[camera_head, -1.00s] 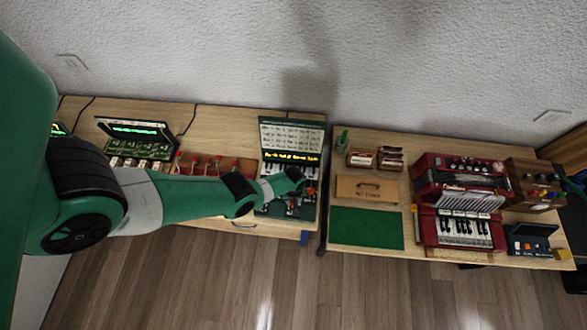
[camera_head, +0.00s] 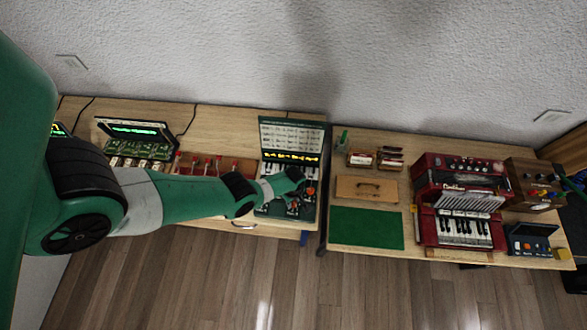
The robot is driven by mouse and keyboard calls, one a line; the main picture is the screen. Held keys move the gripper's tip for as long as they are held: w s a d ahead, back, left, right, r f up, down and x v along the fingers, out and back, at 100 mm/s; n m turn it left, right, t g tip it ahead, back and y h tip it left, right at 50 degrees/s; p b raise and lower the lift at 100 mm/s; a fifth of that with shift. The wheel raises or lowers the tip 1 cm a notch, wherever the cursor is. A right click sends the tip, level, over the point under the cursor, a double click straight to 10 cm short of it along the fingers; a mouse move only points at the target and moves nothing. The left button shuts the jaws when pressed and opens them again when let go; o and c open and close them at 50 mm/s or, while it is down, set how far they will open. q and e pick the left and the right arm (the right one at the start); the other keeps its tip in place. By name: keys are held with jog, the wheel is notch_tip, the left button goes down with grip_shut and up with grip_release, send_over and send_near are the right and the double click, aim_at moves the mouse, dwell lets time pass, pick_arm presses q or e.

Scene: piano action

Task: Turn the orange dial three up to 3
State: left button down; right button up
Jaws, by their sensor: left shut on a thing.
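A dark green case (camera_head: 291,136) with a lit yellow text line and a small keyboard stands open at the right end of the left table. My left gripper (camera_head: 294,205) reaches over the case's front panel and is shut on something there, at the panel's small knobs. The orange dial three is too small and too covered by my arm to make out, so its number cannot be read. My right gripper is not in view.
A red accordion (camera_head: 459,200), a green mat (camera_head: 366,228) and a wooden box (camera_head: 367,189) are on the right table. A green circuit board unit (camera_head: 140,140) and several red-topped pieces lie on the left table. A gap separates the tables.

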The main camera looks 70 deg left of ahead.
pick_arm(q)
jog(key=c, duration=0.5)
grip_release()
